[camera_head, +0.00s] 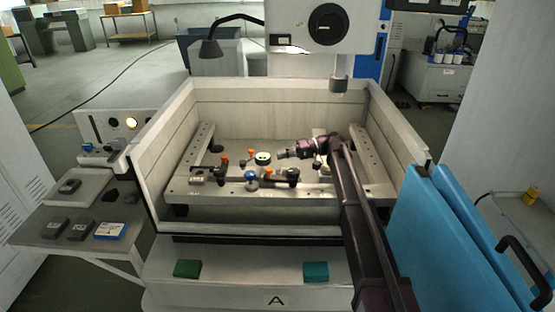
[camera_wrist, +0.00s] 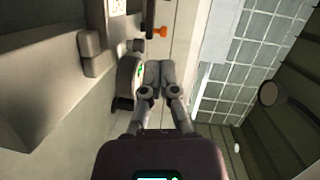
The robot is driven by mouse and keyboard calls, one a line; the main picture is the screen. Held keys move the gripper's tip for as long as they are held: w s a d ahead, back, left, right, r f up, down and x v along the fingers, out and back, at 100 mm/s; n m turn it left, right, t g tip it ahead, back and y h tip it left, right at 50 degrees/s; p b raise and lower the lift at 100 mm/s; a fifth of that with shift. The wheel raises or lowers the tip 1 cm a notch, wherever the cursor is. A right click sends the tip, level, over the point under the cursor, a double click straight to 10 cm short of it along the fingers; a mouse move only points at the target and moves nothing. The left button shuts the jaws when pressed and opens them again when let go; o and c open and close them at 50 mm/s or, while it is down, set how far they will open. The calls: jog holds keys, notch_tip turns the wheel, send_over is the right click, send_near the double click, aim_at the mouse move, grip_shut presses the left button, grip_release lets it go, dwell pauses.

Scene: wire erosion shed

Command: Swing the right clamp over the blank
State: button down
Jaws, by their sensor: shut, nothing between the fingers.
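My gripper (camera_head: 284,155) is over the fixture inside the tank, its fingers shut and empty; in the wrist view the closed fingers (camera_wrist: 154,72) are beside a pale round piece. That round piece with a green mark (camera_head: 262,158) sits mid-fixture; I cannot tell whether it is the blank. Another orange-topped part (camera_head: 224,155) stands at left. A blue knob (camera_head: 251,175) is at the front. Arm positions of the clamps are too small to tell.
Tank walls (camera_head: 155,160) surround the fixture on a pale worktable frame (camera_head: 330,193). A blue door panel (camera_head: 440,245) is at right. A side shelf (camera_head: 50,228) holds dark blocks. The tank floor behind the fixture looks clear.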

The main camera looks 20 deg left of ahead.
jog(key=w+a+v, duration=0.1)
jog(key=v, duration=0.7)
jog(key=shift+w+p, duration=0.2)
jog(key=shift+p, duration=0.2)
jog(key=shift+a, duration=0.1)
jog(key=c, duration=0.5)
grip_release()
jog(key=shift+s+a+r, duration=0.1)
jog(key=shift+s+r, duration=0.1)
jog(key=shift+c, duration=0.2)
jog(key=shift+o, duration=0.4)
jog(key=s+a+r+t+h+p, duration=0.3)
jog(key=s+p, duration=0.7)
jog(key=p, duration=0.4)
jog(key=t+h, duration=0.1)
jog(key=t, duration=0.1)
jog(key=shift+s+a+r+t+h, duration=0.25)
jog(key=shift+s+a+t+h, duration=0.1)
jog(key=shift+a+t+h, duration=0.05)
jog(key=n+t+h+p, duration=0.35)
jog(key=t+p, duration=0.25)
jog(key=p, duration=0.7)
send_near(269, 169)
notch_tip(269, 169, up, 5)
jog(key=s, duration=0.1)
jog(key=shift+s+d+f+h, duration=0.2)
jog(key=shift+d+h, duration=0.25)
jog(key=shift+h, duration=0.1)
